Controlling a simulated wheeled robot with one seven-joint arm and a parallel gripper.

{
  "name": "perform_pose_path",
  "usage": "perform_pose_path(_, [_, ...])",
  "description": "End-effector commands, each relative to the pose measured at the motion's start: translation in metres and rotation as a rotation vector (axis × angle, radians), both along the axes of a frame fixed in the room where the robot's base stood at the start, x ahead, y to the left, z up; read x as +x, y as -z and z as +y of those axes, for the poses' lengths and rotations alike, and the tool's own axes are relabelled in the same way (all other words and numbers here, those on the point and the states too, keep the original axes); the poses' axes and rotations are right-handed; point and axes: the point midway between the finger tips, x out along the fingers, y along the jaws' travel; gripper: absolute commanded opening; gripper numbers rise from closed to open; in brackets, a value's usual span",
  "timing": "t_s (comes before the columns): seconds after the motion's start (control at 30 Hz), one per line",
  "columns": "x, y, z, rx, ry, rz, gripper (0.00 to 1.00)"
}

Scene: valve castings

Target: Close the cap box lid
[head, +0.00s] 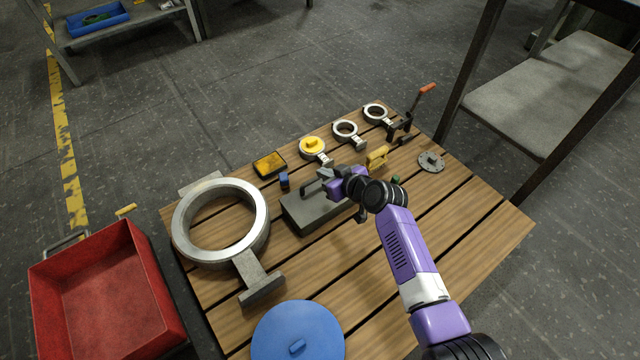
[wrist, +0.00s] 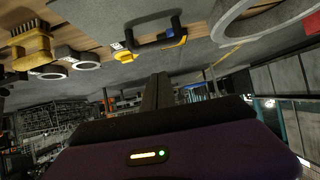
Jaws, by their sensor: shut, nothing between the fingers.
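The cap box (head: 318,214) is a low grey box on the slatted wooden table. Its flat grey top has a dark bar handle (head: 311,187) near the far edge. The top looks down on the box, but I cannot tell whether it is fully seated. The handle also shows in the wrist view (wrist: 155,36), against a grey surface. My gripper (head: 332,173) is over the far right part of the box, close to the handle. Its fingers (wrist: 155,92) are together and empty, apart from the handle in the wrist view. My wrist hides the right end of the box.
A large metal ring (head: 181,222) lies left of the box, and a blue disc (head: 297,335) lies in front. A yellow-filled tray (head: 269,164), a small blue object (head: 284,180), ring castings (head: 345,131) and a yellow block (head: 377,157) sit beyond. The table's right side is mostly clear.

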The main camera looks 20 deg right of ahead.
Motion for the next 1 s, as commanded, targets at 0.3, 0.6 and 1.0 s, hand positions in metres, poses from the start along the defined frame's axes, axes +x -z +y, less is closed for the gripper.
perform_pose_path(0.3, [0.019,0.04,0.007,0.0,0.0,0.0,0.0])
perform_pose_path(0.6, [0.02,0.047,0.008,0.001,-0.001,0.0,0.0])
perform_pose_path(1.0, [0.021,0.047,0.008,-0.019,-0.003,0.061,0.0])
